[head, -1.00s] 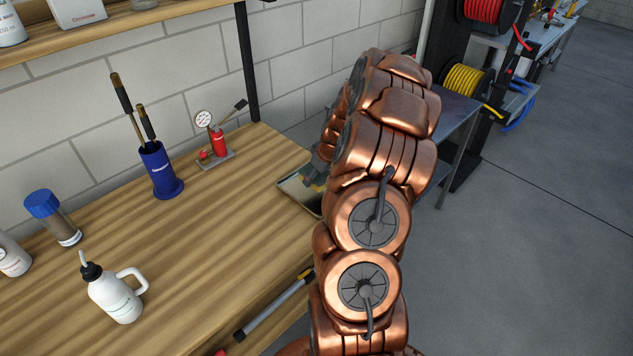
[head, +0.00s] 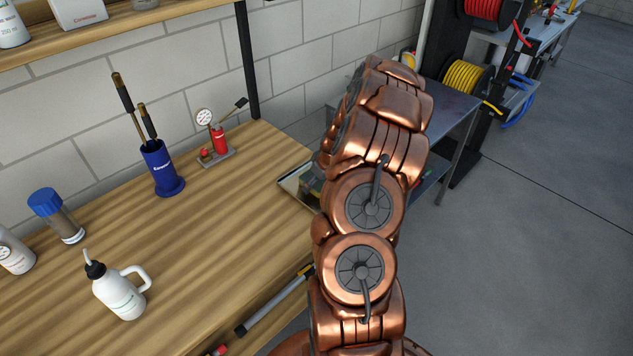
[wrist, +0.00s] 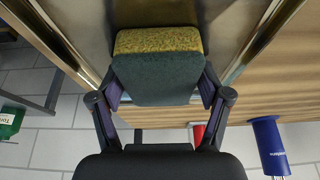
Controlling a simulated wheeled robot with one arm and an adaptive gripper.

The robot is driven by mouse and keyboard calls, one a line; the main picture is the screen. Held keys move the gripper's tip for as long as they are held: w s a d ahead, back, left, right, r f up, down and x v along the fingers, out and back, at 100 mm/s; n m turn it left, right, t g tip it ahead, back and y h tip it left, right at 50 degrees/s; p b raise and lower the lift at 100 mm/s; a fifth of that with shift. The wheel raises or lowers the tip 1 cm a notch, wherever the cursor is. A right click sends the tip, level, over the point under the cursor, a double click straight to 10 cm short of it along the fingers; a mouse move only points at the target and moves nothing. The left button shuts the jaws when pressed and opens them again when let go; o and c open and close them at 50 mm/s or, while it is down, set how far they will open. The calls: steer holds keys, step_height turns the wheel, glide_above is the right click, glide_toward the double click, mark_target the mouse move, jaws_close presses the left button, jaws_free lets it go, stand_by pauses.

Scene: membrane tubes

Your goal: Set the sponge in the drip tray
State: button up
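The sponge (wrist: 158,70), yellow on one face and dark green on the other, sits between the two fingers of my gripper (wrist: 160,92) in the wrist view. The fingers press on its sides, so the gripper is shut on it. The metal drip tray (wrist: 231,22) lies behind the sponge, its raised rims on both sides. In the head view the tray (head: 291,183) is at the bench's far right corner, partly hidden by my arm. A bit of the sponge (head: 310,187) shows over it. I cannot tell whether the sponge touches the tray floor.
A blue holder (head: 160,170) with tools and a red gauge device (head: 217,145) stand at the back of the wooden bench (head: 210,240). A blue-capped jar (head: 57,216) and a white bottle (head: 118,290) stand at the left. The bench middle is clear.

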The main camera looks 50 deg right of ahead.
steer(key=shift+o, duration=0.8)
steer(key=shift+r, duration=0.2)
steer(key=shift+b+v, duration=1.75)
steer(key=shift+v, duration=4.2)
steer(key=s+a+r+n+g+y, duration=0.1)
steer(key=s+a+r, duration=0.15)
steer(key=a, duration=0.95)
steer(key=s+a+r+g+y, duration=0.15)
steer(key=a+r, duration=0.25)
steer(key=a, duration=0.9)
steer(key=s+a+g, duration=0.1)
steer(key=s+a, duration=0.3)
steer(key=s, duration=0.3)
steer(key=s+a+r+g+h, duration=0.1)
steer(key=s+a, duration=0.3)
steer(key=s, duration=0.3)
steer(key=s+a+g+h, duration=0.1)
steer(key=s+a+g, duration=0.1)
steer(key=s+a, duration=0.2)
steer(key=s, duration=0.3)
steer(key=shift+s+a+r+m, duration=0.25)
steer(key=shift+r+m, duration=0.15)
steer(key=shift+h, duration=0.25)
